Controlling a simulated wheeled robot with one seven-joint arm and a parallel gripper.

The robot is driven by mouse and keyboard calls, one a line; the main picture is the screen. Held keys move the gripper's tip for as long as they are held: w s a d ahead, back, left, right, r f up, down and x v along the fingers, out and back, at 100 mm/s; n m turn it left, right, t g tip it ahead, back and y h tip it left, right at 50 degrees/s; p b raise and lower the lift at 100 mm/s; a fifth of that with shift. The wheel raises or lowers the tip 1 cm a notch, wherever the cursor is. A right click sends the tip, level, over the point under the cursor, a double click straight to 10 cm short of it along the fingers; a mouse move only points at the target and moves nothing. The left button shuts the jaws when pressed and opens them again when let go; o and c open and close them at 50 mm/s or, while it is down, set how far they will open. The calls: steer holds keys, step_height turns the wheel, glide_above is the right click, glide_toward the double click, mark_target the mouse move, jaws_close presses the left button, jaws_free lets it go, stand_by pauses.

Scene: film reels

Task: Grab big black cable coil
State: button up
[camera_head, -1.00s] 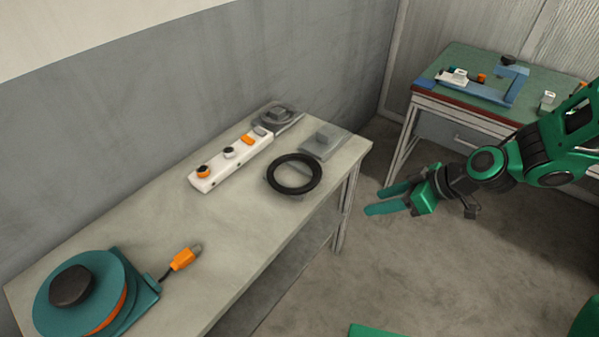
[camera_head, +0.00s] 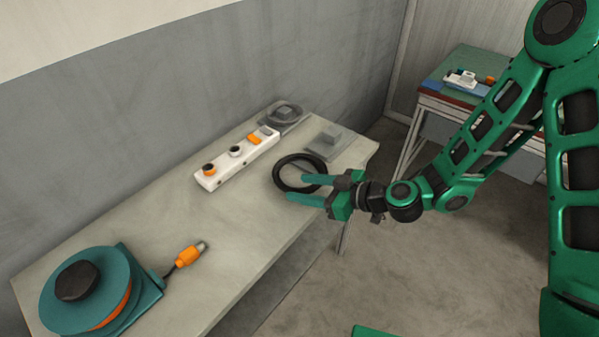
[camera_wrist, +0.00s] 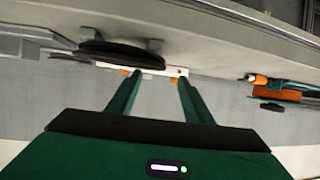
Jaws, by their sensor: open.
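The big black cable coil (camera_head: 281,180) lies flat as a ring on the grey table, near its right end. My gripper (camera_head: 289,188) is open, with its two green fingers pointing left. In the head view the fingers overlap the coil's front right part, and part of the ring is hidden behind them. In the wrist view the coil (camera_wrist: 110,54) shows as a dark, flattened shape at the upper left, beyond the fingers (camera_wrist: 155,85). Nothing is seen between the fingers. I cannot tell whether a finger touches the coil.
A white strip with orange and black knobs (camera_head: 222,166) lies behind the coil on the table (camera_head: 235,225). A teal reel (camera_head: 110,300) with an orange plug (camera_head: 187,256) is at front left.

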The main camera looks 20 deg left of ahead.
mark_target(288, 185)
steer(key=shift+x, duration=2.8)
steer(key=shift+w+f, duration=0.1)
steer(key=shift+w, duration=0.1)
jaws_close()
